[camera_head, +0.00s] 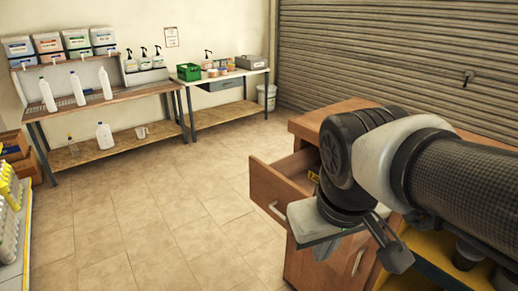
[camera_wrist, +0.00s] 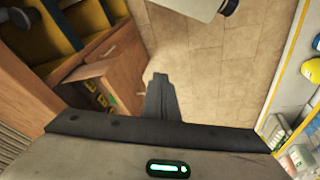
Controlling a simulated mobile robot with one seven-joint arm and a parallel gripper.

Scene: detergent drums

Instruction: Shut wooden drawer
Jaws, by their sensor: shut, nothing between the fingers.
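The wooden drawer (camera_head: 268,192) sticks out open from the left side of the wooden cabinet (camera_head: 355,105) in the head view. Something yellow lies inside it. In the wrist view the drawer (camera_wrist: 124,72) is at the left, with yellow items in it. My gripper (camera_head: 325,248) points down near the drawer's near end, and my arm hides part of the drawer and cabinet. In the wrist view its fingers (camera_wrist: 160,92) are shut and empty, seen against the floor to the right of the drawer. I cannot tell whether they touch it.
A lower door with a metal handle (camera_head: 357,262) is below the drawer. A shelf of bottles (camera_head: 10,235) stands at the left edge. Workbenches (camera_head: 105,97) line the back wall. The tiled floor (camera_head: 165,205) between them is clear.

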